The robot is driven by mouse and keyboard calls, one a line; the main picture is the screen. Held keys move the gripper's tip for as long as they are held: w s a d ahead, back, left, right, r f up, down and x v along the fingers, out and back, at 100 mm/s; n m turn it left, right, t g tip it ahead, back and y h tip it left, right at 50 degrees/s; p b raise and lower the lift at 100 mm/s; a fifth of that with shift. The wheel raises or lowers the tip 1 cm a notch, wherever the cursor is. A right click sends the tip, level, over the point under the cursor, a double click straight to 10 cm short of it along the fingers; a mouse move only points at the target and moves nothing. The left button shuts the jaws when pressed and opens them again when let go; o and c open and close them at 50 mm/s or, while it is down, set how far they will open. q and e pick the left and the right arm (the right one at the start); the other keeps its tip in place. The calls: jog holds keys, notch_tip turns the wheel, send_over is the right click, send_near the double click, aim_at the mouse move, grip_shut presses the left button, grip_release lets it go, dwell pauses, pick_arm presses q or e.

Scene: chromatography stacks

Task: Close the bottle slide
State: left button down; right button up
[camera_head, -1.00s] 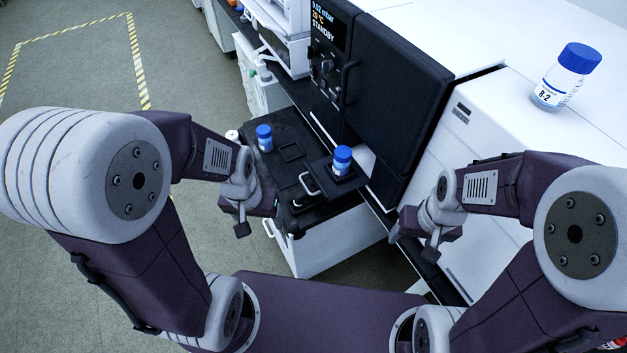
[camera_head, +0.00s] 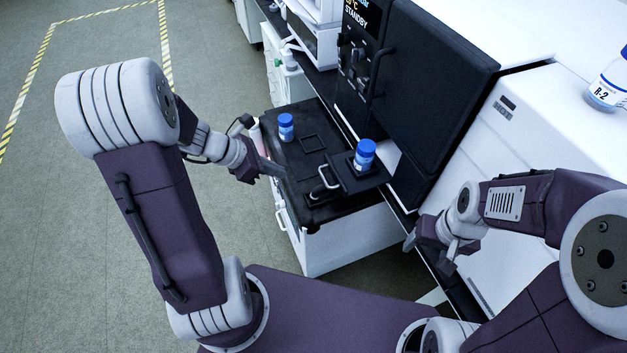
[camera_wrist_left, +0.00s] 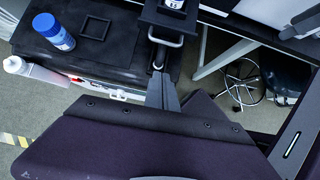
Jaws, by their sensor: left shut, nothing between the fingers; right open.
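The bottle slide (camera_head: 372,182) is a black plate pulled out from the black instrument, with a silver handle (camera_head: 326,178) on its near left end. A blue-capped bottle (camera_head: 364,155) stands on it. The slide (camera_wrist_left: 152,14) and handle (camera_wrist_left: 165,41) also show at the top of the left wrist view. My left gripper (camera_head: 281,172) is shut and empty, to the left of the handle and apart from it in the head view; in the left wrist view its fingers (camera_wrist_left: 163,92) point towards the handle. My right gripper (camera_head: 446,262) is open and empty, by the white cabinet.
A second blue-capped bottle (camera_head: 286,127) stands on the black mat (camera_head: 300,180) beside a square recess. The black instrument (camera_head: 440,75) rises behind the slide. A larger bottle labelled R-2 (camera_head: 608,85) stands on the white top at right. Open floor lies to the left.

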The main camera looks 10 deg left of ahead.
pick_arm(q)
jog(key=b+x, duration=0.1)
jog(key=x, duration=0.3)
jog(key=d+r+b+x, duration=0.1)
jog(key=x, duration=0.3)
jog(key=b+x, duration=0.1)
jog(key=x, duration=0.3)
jog(key=shift+w+d, duration=0.7)
jog(key=shift+d, duration=0.1)
pick_arm(e)
jog(key=shift+d+f, duration=0.15)
jog(key=shift+f, duration=1.55)
